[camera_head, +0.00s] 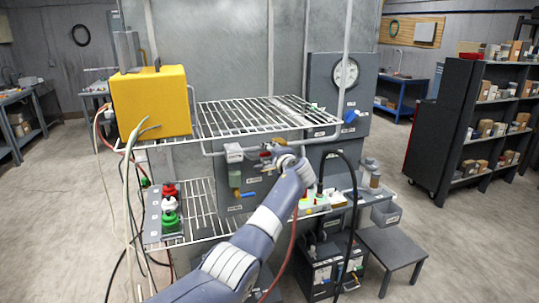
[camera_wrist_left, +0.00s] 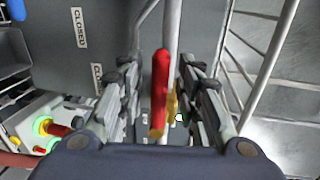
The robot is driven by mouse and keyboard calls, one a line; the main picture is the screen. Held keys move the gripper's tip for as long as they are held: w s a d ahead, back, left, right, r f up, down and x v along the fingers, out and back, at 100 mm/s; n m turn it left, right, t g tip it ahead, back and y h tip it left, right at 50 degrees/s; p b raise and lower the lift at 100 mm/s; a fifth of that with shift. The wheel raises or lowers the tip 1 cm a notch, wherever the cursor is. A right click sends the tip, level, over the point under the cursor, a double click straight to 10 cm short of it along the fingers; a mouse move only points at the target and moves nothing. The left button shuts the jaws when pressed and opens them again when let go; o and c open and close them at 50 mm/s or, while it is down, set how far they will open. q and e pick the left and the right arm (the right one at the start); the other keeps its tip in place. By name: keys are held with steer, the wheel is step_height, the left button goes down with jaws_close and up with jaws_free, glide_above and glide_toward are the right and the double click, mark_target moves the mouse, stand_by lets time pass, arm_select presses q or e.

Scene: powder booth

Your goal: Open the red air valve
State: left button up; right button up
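The red air valve has a red lever handle (camera_wrist_left: 160,92) beside a brass-coloured body (camera_wrist_left: 172,104) on a grey pipe, seen in the left wrist view. My left gripper (camera_wrist_left: 160,95) is open, with one finger on each side of the red handle and gaps between. In the head view my left gripper (camera_head: 273,154) is at the pipe under the front edge of the wire shelf. There the gripper and wrist hide most of the valve. My right gripper is not in view.
The wire shelf (camera_head: 255,118) with a yellow box (camera_head: 152,103) is just above the gripper. A blue-handled valve (camera_head: 349,117) is to the right. A lower rack holds a red-white-green button stack (camera_head: 170,205). Hoses hang at left. A dark stool (camera_head: 393,246) stands at lower right.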

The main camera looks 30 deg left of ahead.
arm_select(q)
steer(key=shift+d, duration=0.15)
steer(key=v, duration=1.2)
stand_by(0.4)
